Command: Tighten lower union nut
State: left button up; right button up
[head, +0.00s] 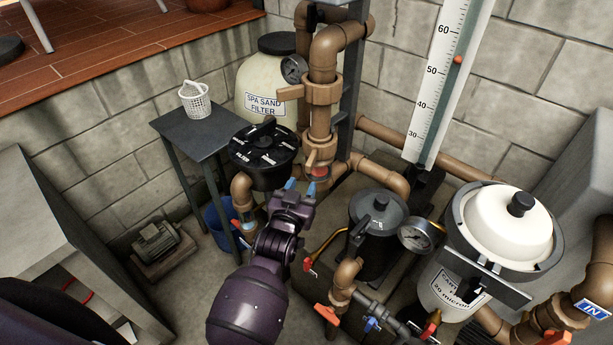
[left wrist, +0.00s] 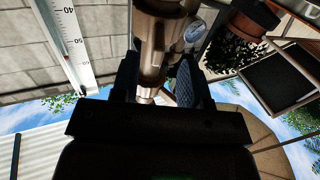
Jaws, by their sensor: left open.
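A brown vertical pipe carries a large upper union (head: 322,92) and a lower union nut (head: 319,156) with lugs, close to its foot. Something red shows just below the lower nut. My left gripper (head: 301,186) is open and empty, its blue fingertips pointing up toward the pipe, in front of and below the lower nut in the picture. In the left wrist view, the open fingers (left wrist: 157,80) frame the pipe and a fitting (left wrist: 148,88); I cannot tell whether they touch it. My right gripper is not in view.
A black multiport valve (head: 263,155) stands left of the pipe. A pump lid (head: 380,212), a gauge (head: 417,235) and a white-lidded filter (head: 510,222) crowd the right. A small table (head: 203,128) with a white basket (head: 195,100) stands left. Floor at lower left is partly clear.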

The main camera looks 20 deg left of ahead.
pick_arm(q)
jog(key=shift+s, duration=2.25)
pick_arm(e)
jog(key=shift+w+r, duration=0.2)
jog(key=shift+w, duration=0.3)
pick_arm(q)
jog(key=shift+c, duration=0.4)
